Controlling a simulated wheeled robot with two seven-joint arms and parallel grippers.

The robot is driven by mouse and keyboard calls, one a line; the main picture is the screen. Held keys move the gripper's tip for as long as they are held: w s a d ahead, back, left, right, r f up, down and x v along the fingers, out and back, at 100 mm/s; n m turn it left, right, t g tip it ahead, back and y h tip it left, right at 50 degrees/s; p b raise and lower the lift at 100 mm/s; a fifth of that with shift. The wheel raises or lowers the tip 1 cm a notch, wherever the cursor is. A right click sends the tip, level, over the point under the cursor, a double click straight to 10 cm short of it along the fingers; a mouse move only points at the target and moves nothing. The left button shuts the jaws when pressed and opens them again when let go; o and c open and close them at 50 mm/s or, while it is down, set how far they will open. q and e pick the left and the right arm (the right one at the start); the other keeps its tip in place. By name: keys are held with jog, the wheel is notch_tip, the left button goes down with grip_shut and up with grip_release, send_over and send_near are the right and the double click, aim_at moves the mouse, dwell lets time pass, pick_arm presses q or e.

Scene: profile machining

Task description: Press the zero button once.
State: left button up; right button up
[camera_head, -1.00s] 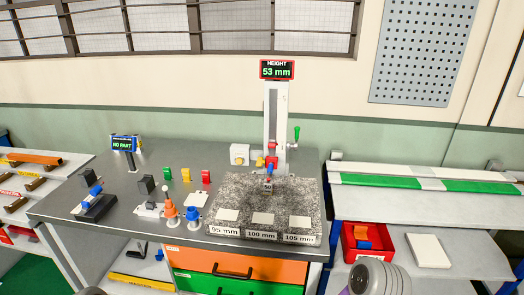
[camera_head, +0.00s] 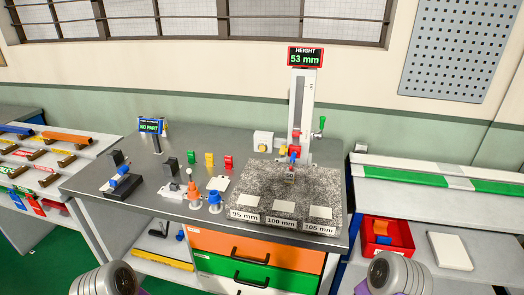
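The height gauge (camera_head: 303,105) stands upright at the back of a granite plate. Its display (camera_head: 306,57) reads "HEIGHT 53 mm". A red and blue slider (camera_head: 294,152) sits low on the column, with a small probe block marked 50 under it. A white box with a yellow button (camera_head: 262,147) stands left of the column, and a small yellow part (camera_head: 282,150) sits beside the slider. I cannot read a zero label on either. Grey rounded links of my two arms show at the bottom edge; both grippers are out of view.
The granite plate (camera_head: 262,180) has pads labelled 95, 100 and 105 mm. Left on the table are a "NO PART" display (camera_head: 151,126), coloured blocks, an orange cone-like piece (camera_head: 194,192) and a blue one (camera_head: 214,201). A red bin (camera_head: 376,235) is on the right shelf.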

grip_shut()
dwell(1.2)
